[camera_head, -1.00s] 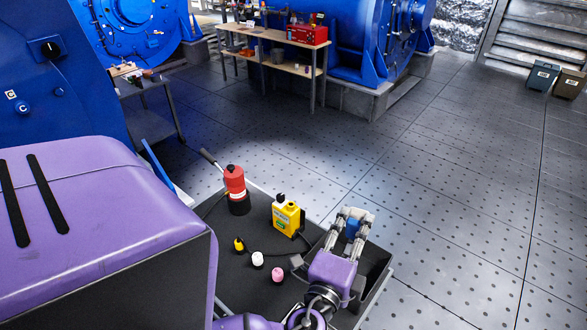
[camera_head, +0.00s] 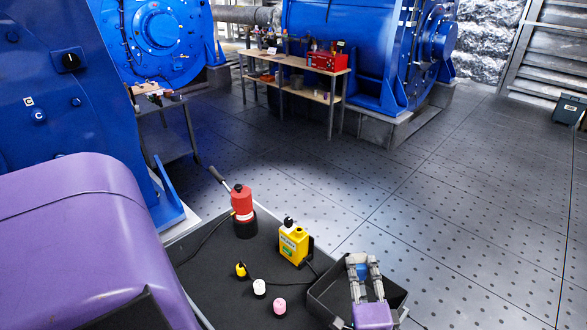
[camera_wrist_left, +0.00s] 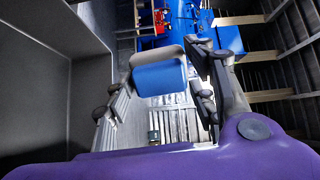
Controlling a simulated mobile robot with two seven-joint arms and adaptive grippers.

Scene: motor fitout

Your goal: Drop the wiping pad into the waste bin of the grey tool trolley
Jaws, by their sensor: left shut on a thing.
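My left gripper (camera_head: 362,266) comes in low at the right of the trolley, its purple palm nearest the camera. It is shut on the blue wiping pad (camera_head: 362,271), which shows between the fingertips. In the left wrist view the pad (camera_wrist_left: 159,78) sits between the two fingers as a blue block with a pale edge. The dark waste bin (camera_head: 324,301) is an open box at the right corner of the grey tool trolley (camera_head: 212,275). The gripper overlaps the bin in the head view; its height above it is unclear. My right gripper is out of view.
On the trolley stand a red cylinder with a black base (camera_head: 243,212), a yellow bottle (camera_head: 293,244) and several small capped items (camera_head: 259,289). A workbench with a red toolbox (camera_head: 326,61) stands farther back.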

